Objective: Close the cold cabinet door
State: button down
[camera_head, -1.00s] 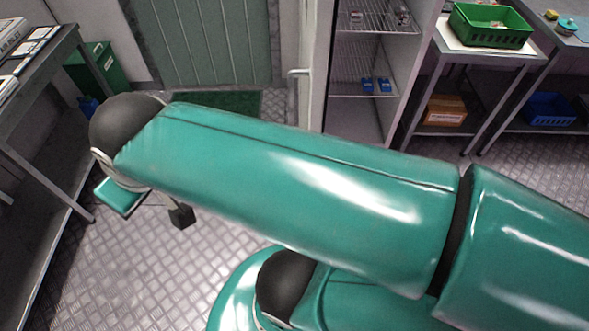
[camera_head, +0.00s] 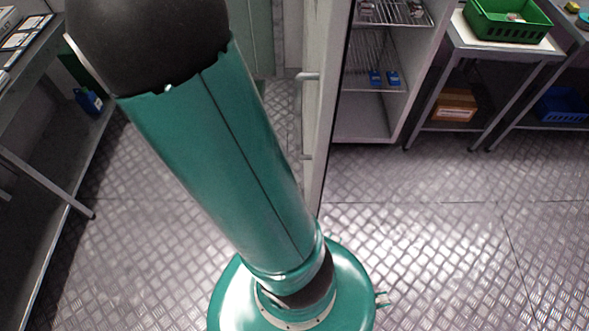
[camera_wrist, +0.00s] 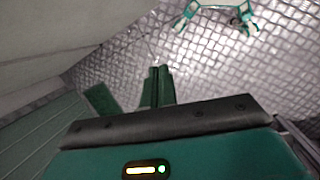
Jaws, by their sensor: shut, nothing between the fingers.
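The cold cabinet stands open at upper middle in the head view, with wire shelves (camera_head: 378,57) inside. Its door (camera_head: 325,95) is swung out toward me and seen nearly edge-on at the cabinet's left side. A pale bar handle (camera_head: 308,115) is on the door's left face. My gripper (camera_wrist: 158,72) shows in the wrist view, its two dark green fingers together and empty over the metal floor. It is hidden in the head view, where my arm fills the left middle. I cannot tell how far the gripper is from the door.
Blue items (camera_head: 384,78) sit on a cabinet shelf. A grey bench (camera_head: 40,110) runs along the left. The floor (camera_head: 450,220) right of my base is clear.

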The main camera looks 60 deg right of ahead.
jog(key=s+d+f+n+g+h, duration=0.1)
jog(key=s+d+f+g, duration=0.1)
jog(key=s+d+f, duration=0.6)
jog(key=s+d+f+n+g, duration=0.2)
jog(key=s+d+f, duration=0.7)
jog(key=f, duration=0.6)
jog(key=shift+s+f+g+h, duration=0.2)
jog(key=shift+s+g+h, duration=0.2)
jog(key=shift+s+g, duration=0.45)
jog(key=shift+s, duration=0.1)
